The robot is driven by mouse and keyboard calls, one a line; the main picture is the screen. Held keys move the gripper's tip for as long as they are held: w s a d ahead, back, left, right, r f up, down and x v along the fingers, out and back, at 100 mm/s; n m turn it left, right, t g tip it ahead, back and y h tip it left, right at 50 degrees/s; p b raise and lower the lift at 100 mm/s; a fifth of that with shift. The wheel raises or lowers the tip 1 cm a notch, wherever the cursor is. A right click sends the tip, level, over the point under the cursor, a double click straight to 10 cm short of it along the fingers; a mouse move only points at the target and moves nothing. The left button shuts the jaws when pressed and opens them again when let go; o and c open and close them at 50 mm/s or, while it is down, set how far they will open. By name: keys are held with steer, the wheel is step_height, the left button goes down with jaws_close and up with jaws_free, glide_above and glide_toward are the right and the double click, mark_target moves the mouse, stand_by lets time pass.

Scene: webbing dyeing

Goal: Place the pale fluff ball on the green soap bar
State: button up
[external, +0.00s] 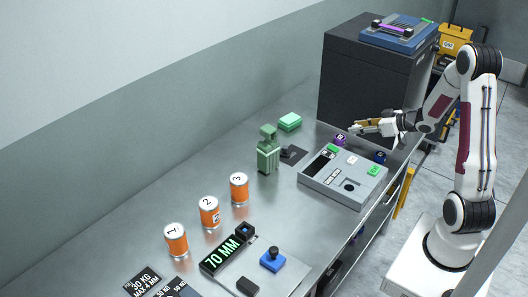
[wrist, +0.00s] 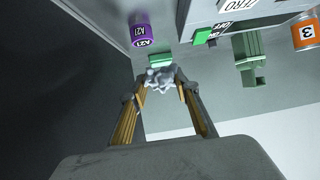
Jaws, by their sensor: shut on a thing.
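My gripper (wrist: 160,84) is shut on the pale fluff ball (wrist: 159,77), a grey-white lumpy tuft between the fingertips in the wrist view.
The dark cabinet (external: 360,85) stands close behind my gripper. A purple can (external: 340,140) and a grey control box (external: 343,178) are below and nearer. Numbered orange cans (external: 209,212) are further left. Bench around the soap is mostly clear.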

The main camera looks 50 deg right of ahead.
steer(key=w+a+n+y, duration=0.1)
steer(key=w+a, duration=0.2)
steer(key=w, duration=0.8)
steer(key=w+a+n+y, duration=0.1)
steer(key=w+a+y, duration=0.15)
steer(key=w, duration=0.85)
steer(key=w+d+r+m+h, duration=0.2)
steer(key=w+d+r+h, duration=0.2)
steer(key=w, duration=0.5)
steer(key=shift+r, duration=0.5)
steer(key=shift+w+d+r+m, duration=0.1)
steer(key=shift+d+r+m, duration=0.15)
steer(key=shift+m, duration=0.15)
steer(key=shift+c, duration=0.2)
steer(key=shift+d+f+m+h, duration=0.15)
steer(key=shift+d+m+h, duration=0.15)
steer(key=shift+d+h, duration=0.15)
steer(key=shift+f, duration=0.2)
glide_above(290, 117)
steer(key=shift+a+f, duration=0.1)
steer(key=shift+f, duration=2.85)
